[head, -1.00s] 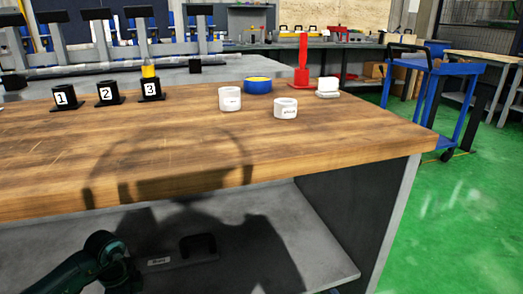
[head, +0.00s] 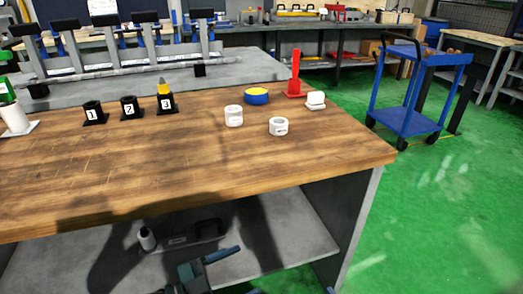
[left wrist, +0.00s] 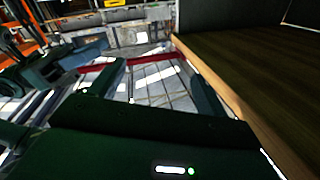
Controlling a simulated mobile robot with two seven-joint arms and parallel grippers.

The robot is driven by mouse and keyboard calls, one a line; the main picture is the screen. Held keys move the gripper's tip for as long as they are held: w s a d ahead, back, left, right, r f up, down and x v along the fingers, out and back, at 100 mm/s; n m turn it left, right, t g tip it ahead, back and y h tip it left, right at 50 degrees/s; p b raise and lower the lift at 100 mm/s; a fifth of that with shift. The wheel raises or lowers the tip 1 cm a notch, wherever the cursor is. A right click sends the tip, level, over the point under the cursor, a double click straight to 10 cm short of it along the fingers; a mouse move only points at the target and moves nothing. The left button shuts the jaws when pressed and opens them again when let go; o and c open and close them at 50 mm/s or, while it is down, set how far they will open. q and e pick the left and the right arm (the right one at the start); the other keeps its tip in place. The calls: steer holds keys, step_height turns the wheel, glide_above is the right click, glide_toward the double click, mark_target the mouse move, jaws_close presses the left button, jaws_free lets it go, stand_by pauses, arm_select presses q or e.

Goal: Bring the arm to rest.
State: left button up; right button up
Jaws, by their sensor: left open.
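My left gripper (head: 230,268) is at the bottom middle of the head view, in front of the workbench's lower shelf. The frame's bottom edge cuts off part of it. In the left wrist view, its two dark green fingers (left wrist: 152,68) stand apart with nothing between them. The wooden bench top (left wrist: 255,70) shows to the right of the fingers there, apart from them.
A bottle (head: 147,239) is on the lower shelf (head: 285,235). Green floor on the right is clear up to a blue cart (head: 408,120).

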arm_select(q)
steer(key=a+r+n+t+y+p, duration=0.6)
steer(key=r+n+t+y+p, duration=0.15)
steer(key=n+y+p, duration=0.2)
steer(key=s+a+f+n+g+y+p, duration=0.2)
steer(key=s+g+p, duration=0.3)
steer(key=s, duration=0.4)
steer(key=shift+s+a+n+y+p, duration=0.4)
steer(key=shift+a+n+y, duration=0.2)
steer(key=shift+n, duration=0.15)
arm_select(e)
steer(key=s+d+r+m+g+h, duration=0.1)
steer(key=s+d+r+g+h, duration=0.1)
steer(key=s+r+g, duration=0.1)
step_height(320, 180, up, 3)
steer(key=shift+s+d+f+m+g, duration=0.15)
steer(key=shift+d+m+g, duration=0.15)
steer(key=shift+d+g, duration=0.15)
arm_select(q)
steer(key=shift+g, duration=0.25)
